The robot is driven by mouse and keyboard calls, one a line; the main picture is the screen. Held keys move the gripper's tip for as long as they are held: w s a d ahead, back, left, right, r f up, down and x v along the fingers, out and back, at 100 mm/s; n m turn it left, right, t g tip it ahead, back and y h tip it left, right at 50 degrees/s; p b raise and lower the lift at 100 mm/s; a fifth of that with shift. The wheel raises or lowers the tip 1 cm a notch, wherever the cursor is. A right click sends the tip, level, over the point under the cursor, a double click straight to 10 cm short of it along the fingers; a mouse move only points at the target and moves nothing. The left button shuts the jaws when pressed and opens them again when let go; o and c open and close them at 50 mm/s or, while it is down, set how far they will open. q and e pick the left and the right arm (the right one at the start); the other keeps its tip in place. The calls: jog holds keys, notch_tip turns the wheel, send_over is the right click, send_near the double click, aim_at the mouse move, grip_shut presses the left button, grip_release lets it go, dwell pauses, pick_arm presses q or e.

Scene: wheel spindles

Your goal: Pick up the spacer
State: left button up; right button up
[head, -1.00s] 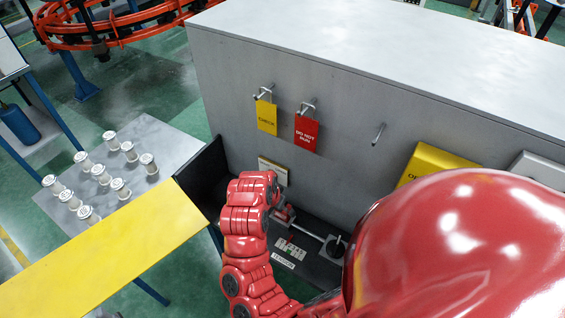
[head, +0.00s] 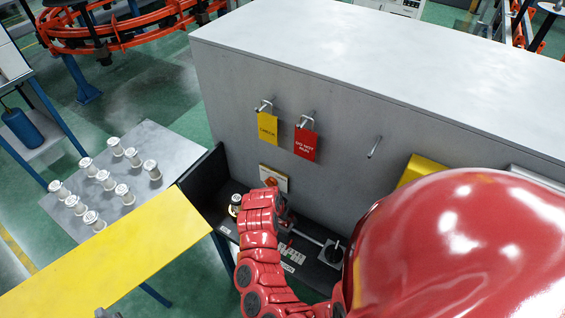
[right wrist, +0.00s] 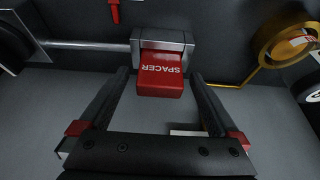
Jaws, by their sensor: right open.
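The spacer (right wrist: 160,82) is a red block with white SPACER lettering, seen in the right wrist view against a grey metal block (right wrist: 176,40) on a rod. My right gripper (right wrist: 160,74) is open, with one dark finger on each side of the spacer and gaps between. I cannot tell how deep the fingers reach along it. In the head view my red right arm (head: 262,240) covers the spacer and most of the gripper. My left gripper is not in view.
A black tray (head: 208,172) runs along the grey cabinet (head: 230,95). Hanging tags (head: 306,140) are above. A side table (head: 150,135) holds several white parts.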

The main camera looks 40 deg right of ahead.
jog(key=c, duration=1.5)
jog(key=shift+w+r+b, duration=0.1)
jog(key=shift+r+b, duration=0.5)
jog(key=shift+r, duration=0.15)
jog(key=shift+a+r+b, duration=0.1)
jog(key=shift+r+b, duration=0.6)
jog(key=shift+r, duration=0.25)
jog(key=s+a+p, duration=0.1)
jog(key=s+a, duration=0.2)
jog(key=s, duration=0.1)
jog(key=s+a+r+p, duration=0.1)
jog(key=s+a, duration=0.2)
jog(key=s, duration=0.1)
jog(key=s+a+p, duration=0.1)
jog(key=s+a, duration=0.2)
jog(key=s, duration=0.2)
jog(key=shift+a+r, duration=0.25)
jog(key=shift+r, duration=0.05)
